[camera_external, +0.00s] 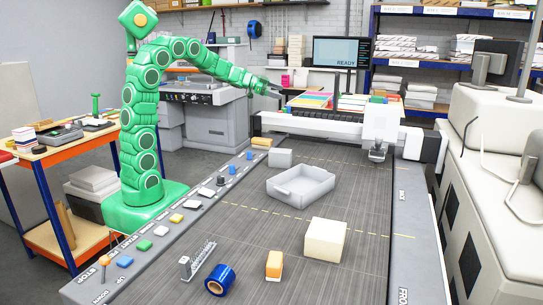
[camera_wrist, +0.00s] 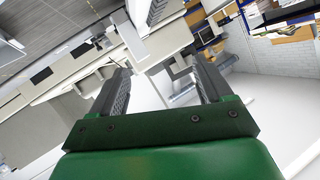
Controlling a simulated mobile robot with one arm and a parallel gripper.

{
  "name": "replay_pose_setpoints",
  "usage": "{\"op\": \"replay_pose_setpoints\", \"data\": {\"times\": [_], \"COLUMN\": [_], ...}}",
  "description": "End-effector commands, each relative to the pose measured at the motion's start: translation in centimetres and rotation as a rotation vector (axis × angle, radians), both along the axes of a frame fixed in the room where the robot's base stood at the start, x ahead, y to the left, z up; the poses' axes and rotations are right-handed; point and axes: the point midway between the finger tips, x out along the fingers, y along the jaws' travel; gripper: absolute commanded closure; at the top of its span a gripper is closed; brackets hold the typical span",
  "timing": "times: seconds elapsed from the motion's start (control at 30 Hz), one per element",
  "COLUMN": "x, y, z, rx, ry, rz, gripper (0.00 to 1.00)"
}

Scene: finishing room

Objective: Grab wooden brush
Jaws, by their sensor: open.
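A small orange-brown block with a pale lower part (camera_external: 274,265) stands on the grey bed near the front; it may be the wooden brush, but it is too small to be sure. A grey toothed tool with an upright knob (camera_external: 197,262) lies to its left. My gripper (camera_external: 279,91) is far from both, up at the back of the bed near the stacked coloured sheets. In the wrist view my gripper (camera_wrist: 160,82) has its two fingers apart with nothing between them. No brush can be made out in that tilted view.
On the bed are a blue tape roll (camera_external: 220,281), a cream block (camera_external: 325,240), a grey tray (camera_external: 301,184) and a light grey block (camera_external: 280,158). A control strip with coloured buttons (camera_external: 160,231) runs along the left edge. Bare bed lies between these things.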

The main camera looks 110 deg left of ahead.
Motion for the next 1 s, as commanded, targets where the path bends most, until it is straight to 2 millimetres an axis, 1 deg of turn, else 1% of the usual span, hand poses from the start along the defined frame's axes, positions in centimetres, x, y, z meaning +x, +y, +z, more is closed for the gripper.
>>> {"op": "replay_pose_setpoints", "data": {"times": [0.03, 0.2, 0.3, 0.43, 0.7, 0.9, 1.0], "x": [-1.2, -4.6, -6.3, -8.0, -10.7, -12.5, -12.3], "y": [0.4, 0.3, -0.2, -0.6, -1.6, -2.4, -2.5], "z": [-1.0, -3.9, -5.0, -6.1, -7.8, -8.7, -10.3], "rx": [-0.024, -0.122, -0.169, -0.221, -0.304, -0.358, -0.360], "ry": [0.000, -0.006, -0.009, -0.013, -0.021, -0.026, -0.027], "rz": [-0.021, -0.112, -0.154, -0.192, -0.248, -0.279, -0.283], "gripper": [0.21, 0.21, 0.21, 0.21, 0.21, 0.21, 0.21]}}
